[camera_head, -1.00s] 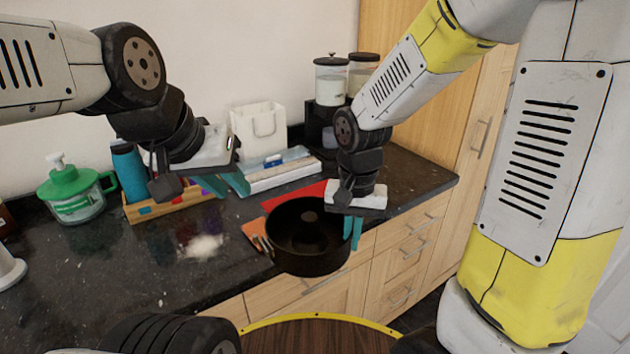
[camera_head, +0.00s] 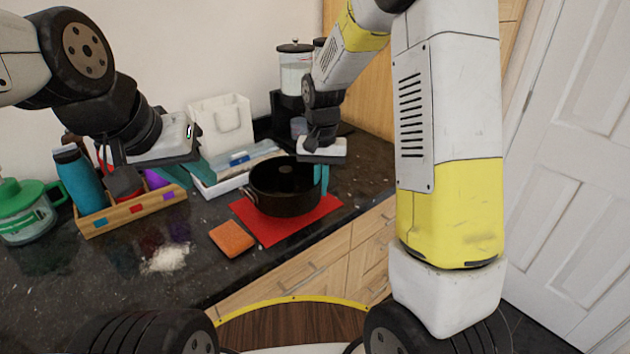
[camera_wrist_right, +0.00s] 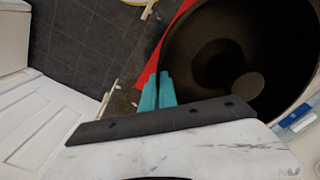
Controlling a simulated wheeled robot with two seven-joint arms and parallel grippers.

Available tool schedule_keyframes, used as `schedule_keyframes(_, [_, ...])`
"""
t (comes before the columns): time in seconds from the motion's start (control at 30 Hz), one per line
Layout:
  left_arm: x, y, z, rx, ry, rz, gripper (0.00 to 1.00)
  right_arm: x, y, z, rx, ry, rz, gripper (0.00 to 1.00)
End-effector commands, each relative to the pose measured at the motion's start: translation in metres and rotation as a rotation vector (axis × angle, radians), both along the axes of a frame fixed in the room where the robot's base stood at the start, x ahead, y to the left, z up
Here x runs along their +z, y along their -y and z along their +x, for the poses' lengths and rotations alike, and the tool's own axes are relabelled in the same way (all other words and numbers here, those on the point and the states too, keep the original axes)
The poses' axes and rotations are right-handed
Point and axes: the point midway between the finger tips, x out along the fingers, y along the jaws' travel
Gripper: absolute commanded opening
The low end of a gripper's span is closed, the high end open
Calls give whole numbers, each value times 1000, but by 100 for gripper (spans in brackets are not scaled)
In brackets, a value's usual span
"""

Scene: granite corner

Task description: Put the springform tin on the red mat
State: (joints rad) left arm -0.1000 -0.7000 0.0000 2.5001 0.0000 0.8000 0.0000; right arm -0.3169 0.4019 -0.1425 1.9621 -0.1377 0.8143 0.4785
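The springform tin (camera_head: 283,196) is a dark, round, open pan over the back part of the red mat (camera_head: 290,228). I cannot tell whether its base touches the mat or hangs just above it. My right gripper (camera_head: 321,179) is at the tin's right side, with its teal fingers close together on the rim. The right wrist view shows these fingers (camera_wrist_right: 157,92) at the wall of the tin (camera_wrist_right: 200,50), with a strip of red mat (camera_wrist_right: 172,35) beside it. My left gripper (camera_head: 187,172) is open and empty above the counter at left.
An orange sponge (camera_head: 232,239) lies left of the mat, near white powder (camera_head: 165,258). A wooden organiser box (camera_head: 130,212), a blue bottle (camera_head: 78,180) and a green-lidded jug (camera_head: 25,212) stand at left. Behind are a white tray (camera_head: 215,188), a white bag (camera_head: 222,125) and a glass-jar appliance (camera_head: 296,70).

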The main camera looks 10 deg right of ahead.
Motion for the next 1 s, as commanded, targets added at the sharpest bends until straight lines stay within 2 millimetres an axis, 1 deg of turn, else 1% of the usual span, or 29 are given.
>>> schedule_keyframes(0.03, [0,0,0,0,0,0,28,0,0,5,-1,0,0,0])
schedule_keyframes(0.17, [0,0,0,0,0,0,28,-1,1,10,1,0,0,0])
schedule_keyframes(0.27, [0,0,0,0,0,0,28,-2,2,18,1,0,0,0])
schedule_keyframes(0.5, [0,0,0,0,0,0,28,-34,1,15,1,-2,-1,0])
schedule_keyframes(0.9, [0,0,0,0,0,0,28,-40,1,15,1,-1,0,0])
schedule_keyframes(0.97, [0,0,0,0,0,0,28,-40,1,15,1,-1,-1,12])
schedule_keyframes(1.0, [0,0,0,0,0,0,28,-40,1,15,1,-1,-1,20])
